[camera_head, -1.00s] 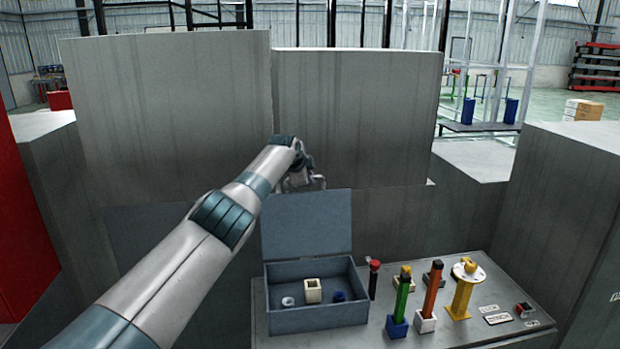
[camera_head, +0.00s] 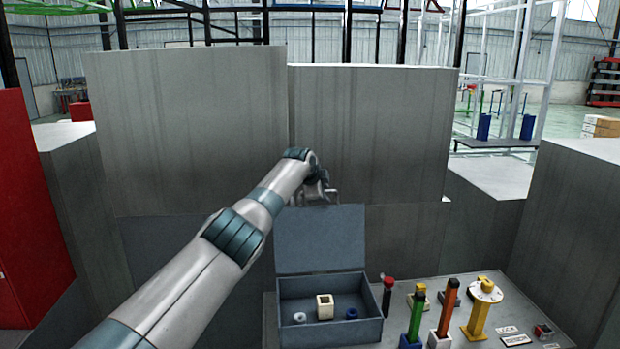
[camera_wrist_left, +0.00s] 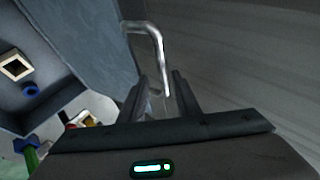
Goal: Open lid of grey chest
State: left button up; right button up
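The grey chest (camera_head: 330,331) stands open on the work surface, with its lid (camera_head: 320,240) standing up at the back edge. Inside are a cream square block, a white ring and a blue ring. My left gripper (camera_head: 325,194) is at the top edge of the lid, small and partly hidden by my wrist. In the left wrist view, the lid's metal handle (camera_wrist_left: 157,42) reaches between the fingers of my left gripper (camera_wrist_left: 163,92). The fingers are apart, with gaps beside the handle. My right gripper is not in view.
Right of the chest on the work surface stand a red-topped dark post (camera_head: 387,297), a green post (camera_head: 415,318), an orange post (camera_head: 447,310) and a yellow stand (camera_head: 480,305). Tall grey panels (camera_head: 370,140) rise close behind the lid. A red cabinet (camera_head: 35,210) is at far left.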

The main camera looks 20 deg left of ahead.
pick_arm(q)
jog(key=b+v, duration=0.7)
jog(key=v, duration=0.9)
jog(key=shift+s+r, duration=0.2)
jog(key=shift+s, duration=0.15)
jog(key=shift+d+f, duration=0.1)
